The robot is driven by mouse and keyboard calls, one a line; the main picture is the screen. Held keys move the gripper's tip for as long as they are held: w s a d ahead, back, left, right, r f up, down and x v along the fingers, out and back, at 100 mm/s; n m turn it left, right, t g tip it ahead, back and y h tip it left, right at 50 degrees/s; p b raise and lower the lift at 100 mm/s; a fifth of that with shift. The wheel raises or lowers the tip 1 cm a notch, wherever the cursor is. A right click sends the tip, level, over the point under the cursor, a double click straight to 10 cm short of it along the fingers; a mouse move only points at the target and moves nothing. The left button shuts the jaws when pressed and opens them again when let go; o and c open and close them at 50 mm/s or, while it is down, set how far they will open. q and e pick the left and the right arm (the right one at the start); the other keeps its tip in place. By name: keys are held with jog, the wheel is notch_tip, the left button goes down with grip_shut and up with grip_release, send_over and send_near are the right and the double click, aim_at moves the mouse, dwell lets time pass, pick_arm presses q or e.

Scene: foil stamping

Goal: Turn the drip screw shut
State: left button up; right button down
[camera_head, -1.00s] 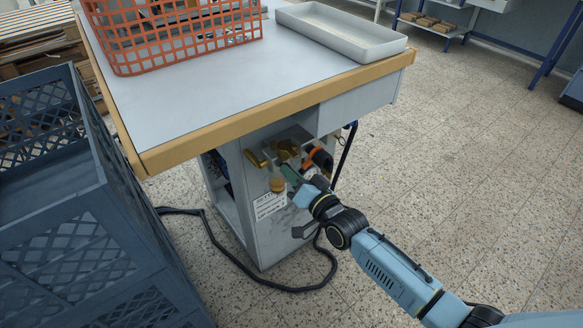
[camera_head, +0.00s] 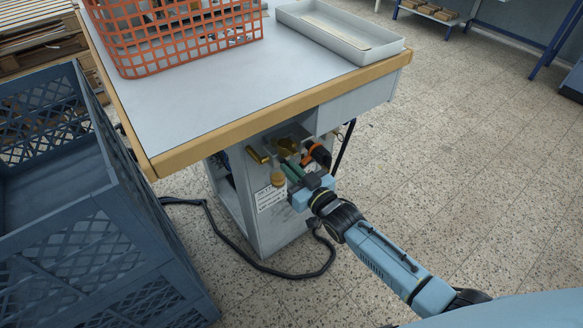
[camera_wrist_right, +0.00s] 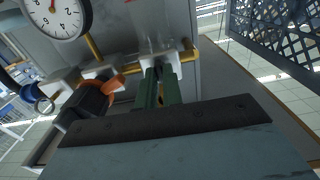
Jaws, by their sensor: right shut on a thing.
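My right gripper (camera_head: 289,166) reaches the brass fittings (camera_head: 285,146) on the side of the grey cabinet under the table top. In the right wrist view its two green fingers (camera_wrist_right: 161,84) point at the cabinet face and are closed on a small part, which I take to be the drip screw. The fingers hide most of it; only a bit of brass (camera_wrist_right: 161,92) shows between them. How far the screw is turned cannot be seen. My left gripper is not in view.
A black part with an orange ring (camera_head: 318,153) sits close right of the fingers. A dial gauge (camera_wrist_right: 55,14) shows in the wrist view. A blue crate (camera_head: 105,240) stands at the left, and a black cable lies on the floor.

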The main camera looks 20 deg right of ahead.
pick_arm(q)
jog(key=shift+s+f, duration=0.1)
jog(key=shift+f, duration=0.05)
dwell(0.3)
pick_arm(e)
jog(key=c, duration=1.8)
grip_release()
